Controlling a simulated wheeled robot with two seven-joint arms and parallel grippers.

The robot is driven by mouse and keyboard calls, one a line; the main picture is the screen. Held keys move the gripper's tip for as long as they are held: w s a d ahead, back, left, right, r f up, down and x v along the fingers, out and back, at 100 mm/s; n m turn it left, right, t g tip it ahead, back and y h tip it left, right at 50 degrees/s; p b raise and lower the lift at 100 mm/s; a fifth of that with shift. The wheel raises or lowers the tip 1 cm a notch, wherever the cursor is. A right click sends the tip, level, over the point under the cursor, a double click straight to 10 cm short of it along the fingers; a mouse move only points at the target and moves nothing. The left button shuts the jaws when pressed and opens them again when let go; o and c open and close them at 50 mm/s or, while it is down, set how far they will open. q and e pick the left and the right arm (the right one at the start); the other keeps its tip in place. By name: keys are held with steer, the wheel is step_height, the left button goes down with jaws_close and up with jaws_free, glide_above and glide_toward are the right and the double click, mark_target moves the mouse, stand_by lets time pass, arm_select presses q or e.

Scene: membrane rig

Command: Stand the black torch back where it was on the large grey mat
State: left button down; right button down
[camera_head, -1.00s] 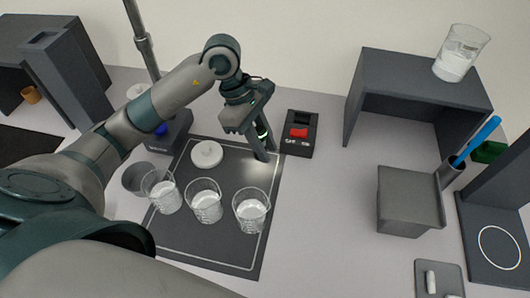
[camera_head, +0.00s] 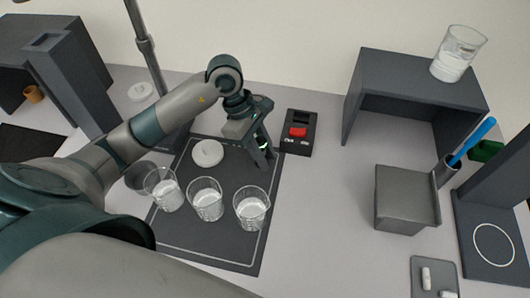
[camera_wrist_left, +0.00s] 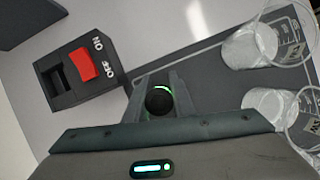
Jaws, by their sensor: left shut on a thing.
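My left gripper (camera_head: 265,158) is shut on the black torch, low over the right back part of the large grey mat (camera_head: 225,245). In the left wrist view the torch (camera_wrist_left: 158,103) shows end-on as a round black shape with a green rim glint, between the fingers (camera_wrist_left: 160,95). In the head view the fingers largely hide it. I cannot tell whether its base touches the mat. My right gripper is not in view.
Several beakers with white contents, one of them here (camera_head: 206,202), stand on the mat's front part. A white round lid (camera_head: 207,153) lies left of the gripper. A black box with a red switch (camera_head: 298,132) stands just right.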

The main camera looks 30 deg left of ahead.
arm_select(q)
steer(key=shift+f, duration=0.15)
steer(key=c, duration=1.5)
jaws_free()
steer(key=shift+r, duration=0.2)
steer(key=shift+a+r, duration=0.15)
steer(key=shift+r, duration=0.15)
steer(key=p+v, duration=0.3)
steer(key=v, duration=0.8)
steer(key=shift+r, duration=0.15)
